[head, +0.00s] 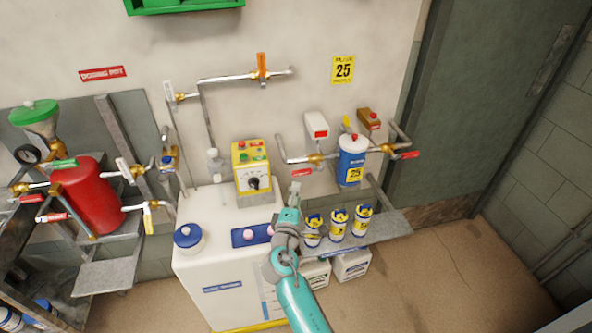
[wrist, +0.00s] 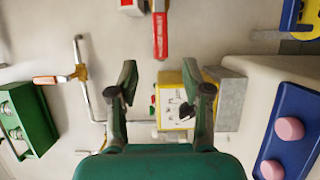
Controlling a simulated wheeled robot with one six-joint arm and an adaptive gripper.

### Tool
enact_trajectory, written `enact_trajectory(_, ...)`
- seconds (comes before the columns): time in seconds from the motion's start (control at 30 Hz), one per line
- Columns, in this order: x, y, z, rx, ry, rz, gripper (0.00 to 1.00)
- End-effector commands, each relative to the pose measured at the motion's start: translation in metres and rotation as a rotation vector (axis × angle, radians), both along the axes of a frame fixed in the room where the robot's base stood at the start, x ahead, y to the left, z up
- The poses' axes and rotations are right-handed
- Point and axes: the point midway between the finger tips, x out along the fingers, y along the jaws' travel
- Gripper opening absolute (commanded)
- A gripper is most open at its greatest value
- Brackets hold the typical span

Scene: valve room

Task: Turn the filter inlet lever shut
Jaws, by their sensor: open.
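The filter is a blue canister (head: 352,160) with a yellow 25 label, on a horizontal pipe at the wall. A brass valve (head: 316,158) sits on the pipe to its left. My gripper (wrist: 160,88) is open and empty, below and left of the valve, touching nothing visible.
A yellow control box (head: 252,165) stands on the white cabinet (head: 225,278), close to my gripper. Several cans (head: 338,222) stand on a grey shelf at the right.

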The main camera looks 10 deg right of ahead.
Motion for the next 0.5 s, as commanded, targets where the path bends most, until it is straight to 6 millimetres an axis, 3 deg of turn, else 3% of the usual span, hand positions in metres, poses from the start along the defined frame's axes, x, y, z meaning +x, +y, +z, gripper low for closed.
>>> enact_trajectory(0.5,0.073,-0.031,0.000,0.001,0.001,-0.001,0.49)
